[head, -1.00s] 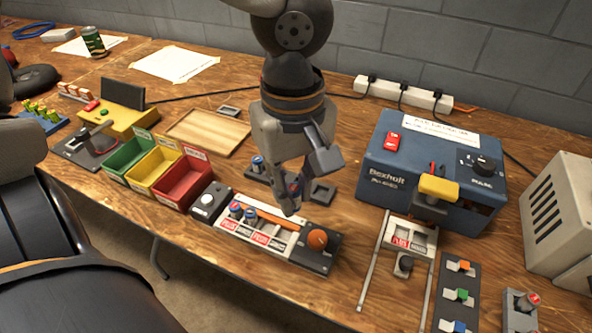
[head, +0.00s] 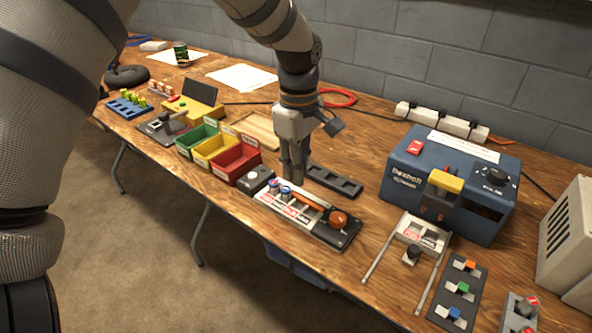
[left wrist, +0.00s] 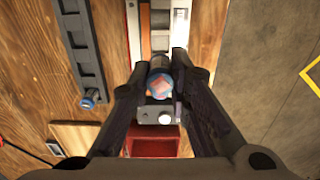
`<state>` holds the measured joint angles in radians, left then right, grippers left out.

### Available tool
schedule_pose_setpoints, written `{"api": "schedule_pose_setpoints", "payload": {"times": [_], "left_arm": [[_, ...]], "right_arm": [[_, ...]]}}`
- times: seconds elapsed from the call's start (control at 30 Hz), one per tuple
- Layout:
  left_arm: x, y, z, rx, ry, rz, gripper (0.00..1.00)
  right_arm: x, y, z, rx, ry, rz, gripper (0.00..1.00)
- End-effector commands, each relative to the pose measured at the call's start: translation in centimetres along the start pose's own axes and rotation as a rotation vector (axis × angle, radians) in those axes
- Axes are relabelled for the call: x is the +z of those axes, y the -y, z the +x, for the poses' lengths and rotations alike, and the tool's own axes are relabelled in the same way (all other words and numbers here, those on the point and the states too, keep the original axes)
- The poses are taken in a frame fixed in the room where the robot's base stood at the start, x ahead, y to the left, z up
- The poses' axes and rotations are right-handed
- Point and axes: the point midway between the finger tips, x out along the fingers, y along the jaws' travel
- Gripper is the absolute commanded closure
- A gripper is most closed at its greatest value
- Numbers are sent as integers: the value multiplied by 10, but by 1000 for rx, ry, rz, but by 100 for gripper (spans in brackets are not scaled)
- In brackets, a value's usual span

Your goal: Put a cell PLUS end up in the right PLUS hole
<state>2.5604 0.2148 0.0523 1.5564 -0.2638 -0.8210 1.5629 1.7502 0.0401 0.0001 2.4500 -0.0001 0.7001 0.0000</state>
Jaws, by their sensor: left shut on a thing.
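My left gripper (head: 291,182) points down, just behind the left part of the cell holder (head: 313,223). It is shut on a blue cell (left wrist: 160,85), whose end shows an orange-red patch in the left wrist view; I cannot tell which end that is. Two blue-topped cells (head: 273,185) (head: 285,193) stand at the holder's left part in the head view. Red and white labels (head: 291,210) run along its front; the holes behind them are too small to make out. A dark rack (head: 337,181) lies behind; one cell (left wrist: 92,98) stands at its end. My right gripper is not in view.
A knob box (head: 256,180) adjoins the holder's left end, and an orange dial (head: 338,218) its right. Green, yellow and red bins (head: 237,165) stand left. The blue Bexholt machine (head: 452,180) stands right, with a railed fixture (head: 422,234) before it.

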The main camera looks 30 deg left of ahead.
Motion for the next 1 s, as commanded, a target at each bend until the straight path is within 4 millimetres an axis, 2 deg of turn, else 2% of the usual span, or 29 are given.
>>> {"api": "schedule_pose_setpoints", "payload": {"times": [0.1, 0.7, 1.0], "left_arm": [[0, 1, 13, -7, 1, 0, 100], [0, 2, 62, -7, 2, -1, 100], [1, 1, 74, -1, 0, 0, 100]], "right_arm": [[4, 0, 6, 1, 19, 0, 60], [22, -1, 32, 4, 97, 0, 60], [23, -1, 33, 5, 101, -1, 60]]}}
